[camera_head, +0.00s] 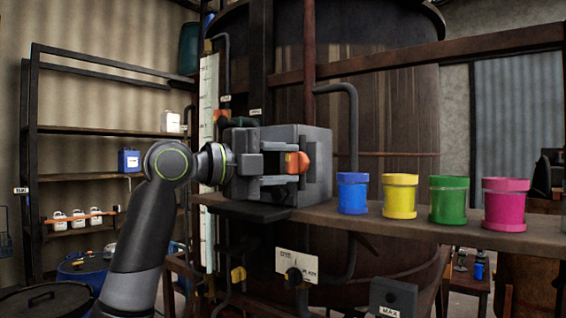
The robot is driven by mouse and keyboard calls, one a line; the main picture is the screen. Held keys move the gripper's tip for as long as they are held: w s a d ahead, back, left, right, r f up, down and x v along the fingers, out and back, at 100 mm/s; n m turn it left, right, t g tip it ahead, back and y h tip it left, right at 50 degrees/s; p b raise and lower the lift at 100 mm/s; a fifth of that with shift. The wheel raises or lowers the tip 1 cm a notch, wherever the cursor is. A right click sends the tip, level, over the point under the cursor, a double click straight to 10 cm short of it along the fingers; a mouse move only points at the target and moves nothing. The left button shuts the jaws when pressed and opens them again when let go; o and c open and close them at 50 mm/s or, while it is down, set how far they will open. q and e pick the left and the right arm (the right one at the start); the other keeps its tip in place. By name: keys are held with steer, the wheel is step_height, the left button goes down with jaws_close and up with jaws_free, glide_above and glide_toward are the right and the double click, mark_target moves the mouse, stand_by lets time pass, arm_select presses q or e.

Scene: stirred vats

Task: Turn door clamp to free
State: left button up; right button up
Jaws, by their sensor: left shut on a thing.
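A grey box (318,150) stands on the brown shelf in front of the large dark vat. An orange clamp handle (300,162) shows at the box's front face, and I take it for the door clamp. My left arm comes in from the lower left. My left gripper (288,163) is at the front of the box, with its jaws shut on the orange clamp handle. The gripper hides part of the handle and much of the box's front. My right gripper is not in view.
Blue (352,194), yellow (400,196), green (449,199) and pink (505,204) pots stand along the brown shelf (420,238) right of the box. A vertical pipe (353,125) rises behind the blue pot. A dark rack (100,132) with containers stands at left.

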arm_select(q)
steer(key=shift+f, duration=0.1)
steer(key=o, duration=1)
steer(key=b+v, duration=0.6)
steer(key=v, duration=1.1)
steer(key=shift+s+a+b, duration=0.15)
steer(key=shift+s+b, duration=0.05)
steer(key=shift+b, duration=0.1)
steer(key=shift+w, duration=0.1)
